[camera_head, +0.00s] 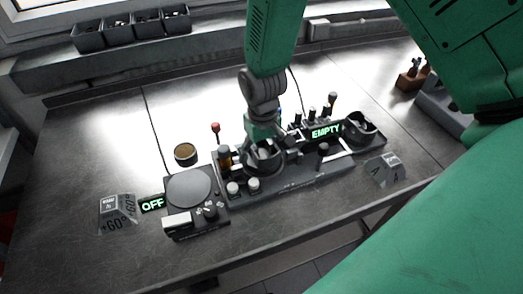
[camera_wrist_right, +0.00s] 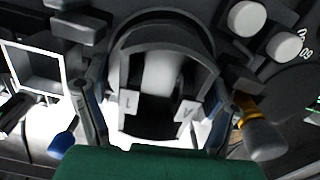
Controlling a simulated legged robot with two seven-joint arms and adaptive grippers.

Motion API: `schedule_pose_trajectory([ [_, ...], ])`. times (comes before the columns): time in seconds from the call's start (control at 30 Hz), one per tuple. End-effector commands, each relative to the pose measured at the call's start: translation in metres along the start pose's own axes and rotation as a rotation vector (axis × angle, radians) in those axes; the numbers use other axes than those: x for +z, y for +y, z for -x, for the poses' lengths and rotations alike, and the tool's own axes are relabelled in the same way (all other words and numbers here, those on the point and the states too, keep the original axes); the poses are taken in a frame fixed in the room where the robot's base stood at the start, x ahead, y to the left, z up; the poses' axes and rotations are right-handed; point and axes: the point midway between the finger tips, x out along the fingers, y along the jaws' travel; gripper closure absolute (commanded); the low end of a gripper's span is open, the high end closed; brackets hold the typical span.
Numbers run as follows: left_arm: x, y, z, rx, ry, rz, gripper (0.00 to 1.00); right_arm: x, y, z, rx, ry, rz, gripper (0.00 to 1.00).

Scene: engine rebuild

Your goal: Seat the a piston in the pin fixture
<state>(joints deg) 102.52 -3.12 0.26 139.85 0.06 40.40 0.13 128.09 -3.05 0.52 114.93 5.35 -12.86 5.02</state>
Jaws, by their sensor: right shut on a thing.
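My right gripper (camera_head: 262,142) points down over the middle of the long dark fixture (camera_head: 300,178). It is shut on a dark grey round piston (camera_head: 265,160). In the right wrist view the piston (camera_wrist_right: 165,75) sits between the two fingers (camera_wrist_right: 158,110), its hollow side facing the camera. It is low at the fixture; whether it touches the fixture's seat is hidden. A lit sign on the fixture reads EMPTY (camera_head: 326,131). Another dark round cup-shaped part (camera_head: 360,127) is at the fixture's right end. My left gripper is not in view.
A unit with a round plate (camera_head: 190,187) and an OFF sign (camera_head: 152,204) stands left of the fixture. A brass-coloured ring (camera_head: 185,153) lies behind it. Dark bins (camera_head: 132,27) line the back.

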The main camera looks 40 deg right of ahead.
Motion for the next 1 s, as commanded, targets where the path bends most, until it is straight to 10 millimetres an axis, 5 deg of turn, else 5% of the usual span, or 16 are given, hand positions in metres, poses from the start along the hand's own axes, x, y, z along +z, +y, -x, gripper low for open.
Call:
schedule_pose_trajectory([
  [0.87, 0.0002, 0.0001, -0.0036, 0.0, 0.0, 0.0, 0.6, -0.0004, 0.0001, -0.0098, 0.0, 0.001, 0.0, 0.7],
  [0.9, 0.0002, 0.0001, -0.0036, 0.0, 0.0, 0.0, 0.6, -0.0004, 0.0001, -0.0098, 0.0, 0.001, 0.0, 0.17],
  [0.97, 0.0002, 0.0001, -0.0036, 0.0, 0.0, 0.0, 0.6, -0.0004, 0.0001, -0.0098, 0.0, 0.001, 0.0, 0.0],
  [1.0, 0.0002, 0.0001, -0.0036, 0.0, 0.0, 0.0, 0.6, -0.0004, 0.0001, -0.0098, 0.0, 0.001, 0.0, 0.0],
])
